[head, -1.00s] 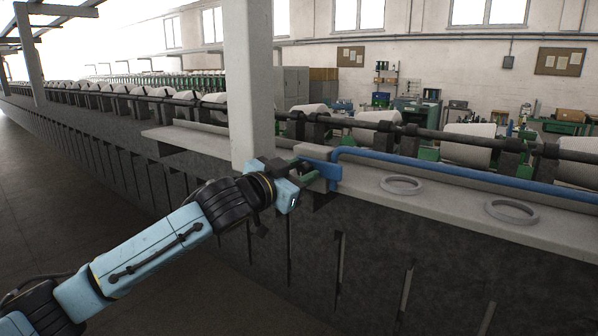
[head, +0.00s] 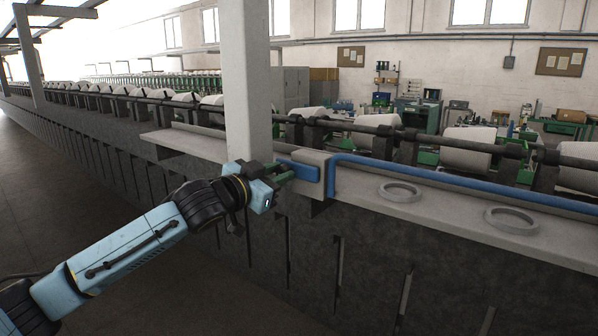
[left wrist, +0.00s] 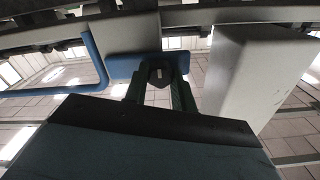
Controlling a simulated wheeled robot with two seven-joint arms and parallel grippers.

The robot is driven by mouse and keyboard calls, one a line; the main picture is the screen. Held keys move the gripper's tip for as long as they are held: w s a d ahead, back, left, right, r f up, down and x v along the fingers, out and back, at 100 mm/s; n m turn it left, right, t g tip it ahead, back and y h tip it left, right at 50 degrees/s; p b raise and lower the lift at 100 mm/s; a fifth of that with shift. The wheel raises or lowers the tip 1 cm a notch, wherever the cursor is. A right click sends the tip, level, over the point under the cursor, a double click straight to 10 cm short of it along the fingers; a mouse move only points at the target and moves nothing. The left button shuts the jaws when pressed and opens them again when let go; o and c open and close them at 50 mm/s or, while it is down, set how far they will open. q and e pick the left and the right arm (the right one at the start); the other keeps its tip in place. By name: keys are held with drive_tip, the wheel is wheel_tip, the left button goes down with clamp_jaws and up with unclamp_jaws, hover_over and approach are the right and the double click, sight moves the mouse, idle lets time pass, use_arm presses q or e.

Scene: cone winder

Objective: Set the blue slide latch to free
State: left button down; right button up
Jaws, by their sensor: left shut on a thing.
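The blue slide latch (head: 304,171) is a flat blue plate at the left side of a grey block (head: 316,160) on the ledge of the machine. My left gripper (head: 284,174) is at the latch's left part, beside the pale post. In the left wrist view its green fingers (left wrist: 160,88) are shut on a small dark knob (left wrist: 158,74) in front of the blue plate (left wrist: 125,66). My right gripper is in neither view.
A pale square post (head: 247,90) stands close behind my left gripper; it also shows in the left wrist view (left wrist: 255,75). A long blue rail (head: 450,180) runs right from the block. Two grey rings (head: 400,192) (head: 511,219) lie on the ledge (head: 450,217).

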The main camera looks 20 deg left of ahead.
use_arm(q)
drive_tip(key=shift+a, duration=0.2)
drive_tip(key=c, duration=1.4)
unclamp_jaws()
drive_tip(key=shift+c, duration=0.2)
drive_tip(key=o, duration=0.3)
drive_tip(key=shift+a, duration=0.15)
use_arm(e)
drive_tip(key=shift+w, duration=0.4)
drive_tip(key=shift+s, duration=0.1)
use_arm(q)
drive_tip(key=b+v, duration=0.5)
drive_tip(key=v, duration=0.8)
drive_tip(key=shift+s+b, duration=0.2)
drive_tip(key=shift+b, duration=0.15)
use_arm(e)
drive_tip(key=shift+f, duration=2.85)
use_arm(q)
drive_tip(key=shift+r, duration=0.1)
